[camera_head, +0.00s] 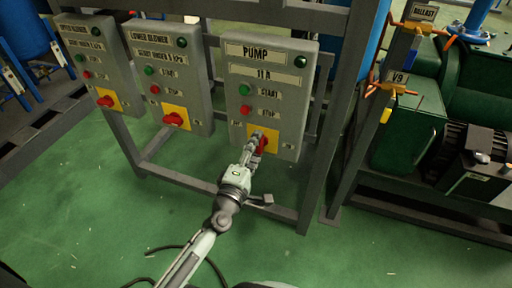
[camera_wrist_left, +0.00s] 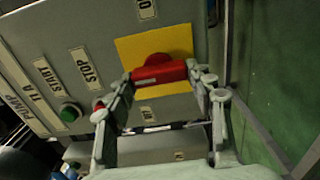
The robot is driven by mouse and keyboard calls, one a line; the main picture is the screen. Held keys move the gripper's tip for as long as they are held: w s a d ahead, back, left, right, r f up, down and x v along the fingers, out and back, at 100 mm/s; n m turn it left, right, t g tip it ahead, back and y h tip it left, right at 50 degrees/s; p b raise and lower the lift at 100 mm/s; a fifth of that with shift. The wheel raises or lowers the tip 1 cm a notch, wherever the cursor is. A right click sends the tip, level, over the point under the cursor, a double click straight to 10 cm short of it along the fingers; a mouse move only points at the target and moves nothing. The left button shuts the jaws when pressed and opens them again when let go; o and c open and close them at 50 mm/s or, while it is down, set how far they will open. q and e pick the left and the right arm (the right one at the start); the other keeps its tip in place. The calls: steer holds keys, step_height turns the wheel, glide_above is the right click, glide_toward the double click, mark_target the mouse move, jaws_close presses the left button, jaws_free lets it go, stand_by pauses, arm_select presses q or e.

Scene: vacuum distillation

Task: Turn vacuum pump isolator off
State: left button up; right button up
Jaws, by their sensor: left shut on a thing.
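The grey PUMP control box (camera_head: 264,92) hangs on the frame in the head view. Its isolator is a red rotary handle on a yellow plate; the red handle (camera_head: 270,143) is partly hidden by my left gripper (camera_head: 257,148). In the left wrist view the red handle (camera_wrist_left: 160,73) lies on the yellow plate (camera_wrist_left: 128,50), and the fingers of my left gripper (camera_wrist_left: 160,84) are at its two ends, shut on it. The green START button (camera_head: 244,90) and red STOP button (camera_head: 245,109) are above it. My right gripper is not in view.
Two similar boxes, LOWER BLOWER (camera_head: 168,75) and another blower box (camera_head: 101,62), stand to the left with red handles. A dark metal frame (camera_head: 225,190) carries the boxes. Green pump machinery (camera_head: 405,130) with orange-handled valves is at the right. Green floor (camera_head: 90,220) is open in front.

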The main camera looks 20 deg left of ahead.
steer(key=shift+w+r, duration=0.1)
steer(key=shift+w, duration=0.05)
arm_select(q)
steer(key=o, duration=1.2)
steer(key=shift+c, duration=0.2)
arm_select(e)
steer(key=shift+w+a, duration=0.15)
arm_select(q)
steer(key=s, duration=1.2)
steer(key=shift+a, duration=0.2)
